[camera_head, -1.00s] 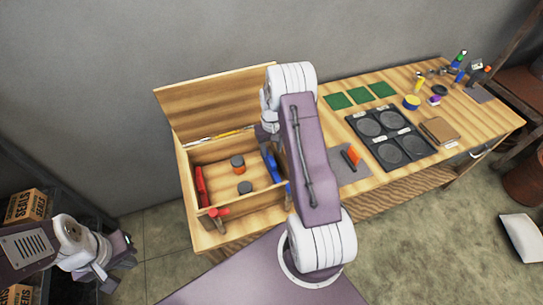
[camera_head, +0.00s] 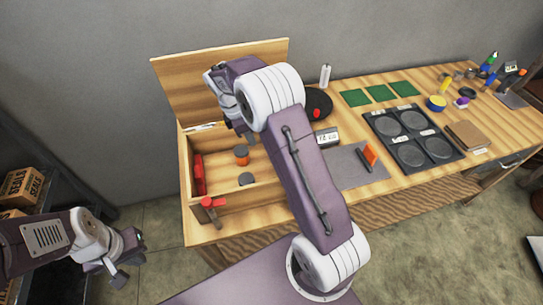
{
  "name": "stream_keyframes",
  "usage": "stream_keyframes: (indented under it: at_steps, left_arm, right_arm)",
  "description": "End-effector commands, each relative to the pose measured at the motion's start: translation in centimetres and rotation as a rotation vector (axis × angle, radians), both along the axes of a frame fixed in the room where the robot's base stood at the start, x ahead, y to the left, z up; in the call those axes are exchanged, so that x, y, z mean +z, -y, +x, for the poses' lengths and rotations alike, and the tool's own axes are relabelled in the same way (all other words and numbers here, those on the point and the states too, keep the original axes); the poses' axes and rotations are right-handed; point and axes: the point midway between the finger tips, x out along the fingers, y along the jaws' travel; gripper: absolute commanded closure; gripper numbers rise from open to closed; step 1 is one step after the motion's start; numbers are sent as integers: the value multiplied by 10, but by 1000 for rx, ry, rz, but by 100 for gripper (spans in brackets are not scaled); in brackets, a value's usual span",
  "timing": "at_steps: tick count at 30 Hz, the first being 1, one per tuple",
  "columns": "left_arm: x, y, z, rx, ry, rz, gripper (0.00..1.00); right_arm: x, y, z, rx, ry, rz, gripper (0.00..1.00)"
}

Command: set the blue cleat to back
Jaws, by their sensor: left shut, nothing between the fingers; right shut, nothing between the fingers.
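The blue cleat is not visible now; my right arm covers the right side of the open wooden box (camera_head: 256,197), where blue showed earlier. A red piece (camera_head: 199,175) stands along the box's left inner wall. My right gripper (camera_head: 250,139) points down over the back right part of the box, shut and partly hidden by its own arm. My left gripper (camera_head: 118,281) is shut and empty, off to the lower left, away from the bench.
Right of my arm are a scale (camera_head: 326,137), a grey mat (camera_head: 350,172) and a black tray (camera_head: 410,155). Shelved cartons (camera_head: 20,187) stand left.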

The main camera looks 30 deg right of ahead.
Motion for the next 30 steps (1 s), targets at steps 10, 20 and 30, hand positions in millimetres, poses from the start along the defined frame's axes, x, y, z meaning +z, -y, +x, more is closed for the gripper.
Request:
stream_keyframes:
  at_steps: [10, 20, 30]
  left_arm:
    - [3, 0, 0, 0, 1, 0, 100]
    - [13, 0, 0, 0, 0, 0, 100]
    - [15, 0, 0, 0, 0, 0, 100]
  right_arm:
    - [-54, 14, -5, -8, -5, 1, 100]
    - [-94, 45, -11, -10, 0, 2, 100]
    - [-96, 63, -15, -7, 1, 3, 100]
